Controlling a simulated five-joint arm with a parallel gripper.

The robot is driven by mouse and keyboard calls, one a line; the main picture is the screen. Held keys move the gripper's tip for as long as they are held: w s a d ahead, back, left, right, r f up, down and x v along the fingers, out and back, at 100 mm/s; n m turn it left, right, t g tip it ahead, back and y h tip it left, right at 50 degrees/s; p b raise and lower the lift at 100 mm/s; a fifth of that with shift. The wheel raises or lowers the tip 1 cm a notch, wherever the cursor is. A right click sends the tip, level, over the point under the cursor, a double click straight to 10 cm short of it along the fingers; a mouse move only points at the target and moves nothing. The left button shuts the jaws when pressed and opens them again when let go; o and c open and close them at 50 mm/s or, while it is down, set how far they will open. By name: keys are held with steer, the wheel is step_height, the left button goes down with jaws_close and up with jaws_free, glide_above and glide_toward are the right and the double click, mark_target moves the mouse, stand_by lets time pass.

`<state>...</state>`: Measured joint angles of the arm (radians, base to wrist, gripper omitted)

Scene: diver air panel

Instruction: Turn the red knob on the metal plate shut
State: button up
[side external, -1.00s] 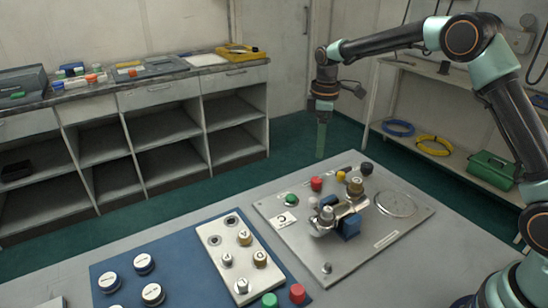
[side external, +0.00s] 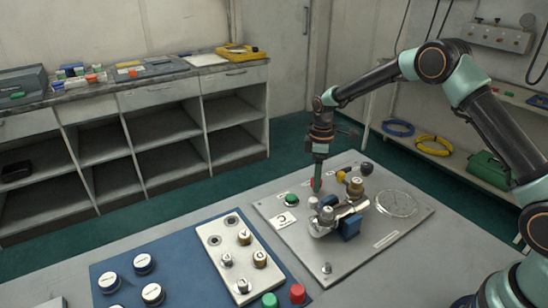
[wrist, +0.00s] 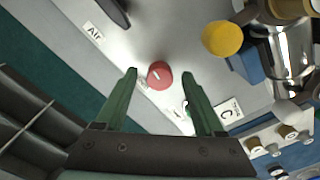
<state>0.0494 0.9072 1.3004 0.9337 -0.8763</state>
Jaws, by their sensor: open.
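The red knob (wrist: 160,75) is round with a white pointer line on top and sits on the metal plate (wrist: 190,48). In the side external view the red knob (side external: 311,184) is partly hidden behind my green fingers. My gripper (wrist: 160,72) is open, its fingertips on the left and right of the red knob, with a gap on each side in the wrist view. In the side external view my gripper (side external: 316,188) points down at the knob from above. I cannot tell whether the tips touch the plate (side external: 385,235).
On the plate, a yellow knob (wrist: 222,38) stands close by, and a green knob (side external: 291,199) and black knob (side external: 367,168) are near. A metal valve assembly with a blue block (side external: 349,228) stands in front. A blue mat (side external: 185,263) lies to the left.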

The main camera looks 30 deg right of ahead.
jaws_close()
steer(key=shift+m, duration=0.3)
steer(key=m, duration=0.3)
steer(key=shift+r, duration=0.1)
steer(key=m, duration=0.4)
steer(key=shift+m, duration=0.3)
steer(key=m, duration=0.4)
steer(key=shift+m, duration=1.9)
